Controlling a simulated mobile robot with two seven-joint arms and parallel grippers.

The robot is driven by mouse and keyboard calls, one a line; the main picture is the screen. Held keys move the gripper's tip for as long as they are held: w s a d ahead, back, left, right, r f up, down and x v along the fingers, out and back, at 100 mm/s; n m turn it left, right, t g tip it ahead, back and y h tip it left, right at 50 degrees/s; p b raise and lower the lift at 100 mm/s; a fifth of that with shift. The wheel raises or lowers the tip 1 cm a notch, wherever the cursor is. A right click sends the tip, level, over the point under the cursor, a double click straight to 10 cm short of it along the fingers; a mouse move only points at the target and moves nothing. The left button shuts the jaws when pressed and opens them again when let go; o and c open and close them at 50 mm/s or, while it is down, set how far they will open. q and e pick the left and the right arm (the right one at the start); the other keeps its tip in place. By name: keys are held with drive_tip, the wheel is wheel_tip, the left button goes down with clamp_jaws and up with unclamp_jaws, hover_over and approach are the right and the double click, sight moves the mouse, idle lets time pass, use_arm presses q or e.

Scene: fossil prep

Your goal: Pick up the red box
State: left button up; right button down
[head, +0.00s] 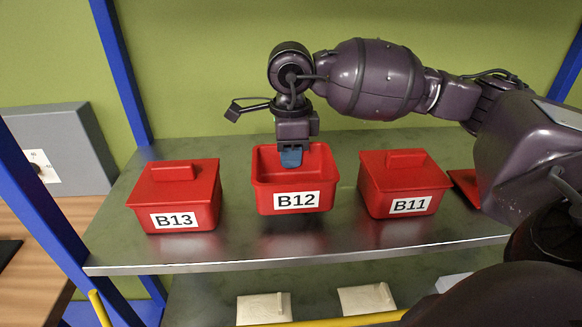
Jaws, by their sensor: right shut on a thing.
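The red box B12 (262,183) is open at the top, with a white label on its front. It is in the middle of the metal shelf, and I cannot tell whether it is lifted off it. My right gripper (291,158) points down into the box from above, at its back wall. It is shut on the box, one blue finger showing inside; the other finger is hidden. Two more red boxes, with lids on, stand beside it: B13 (178,195) on the left and B11 (402,184) on the right. My left gripper is not in view.
The metal shelf (310,246) has a free strip along its front edge. A flat red piece (465,187) lies right of B11, partly behind my arm. Blue posts (120,72) frame the shelf. Pale blocks (264,309) lie on a lower level.

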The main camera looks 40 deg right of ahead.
wheel_tip(320, 180, up, 17)
drive_tip(key=p, duration=0.1)
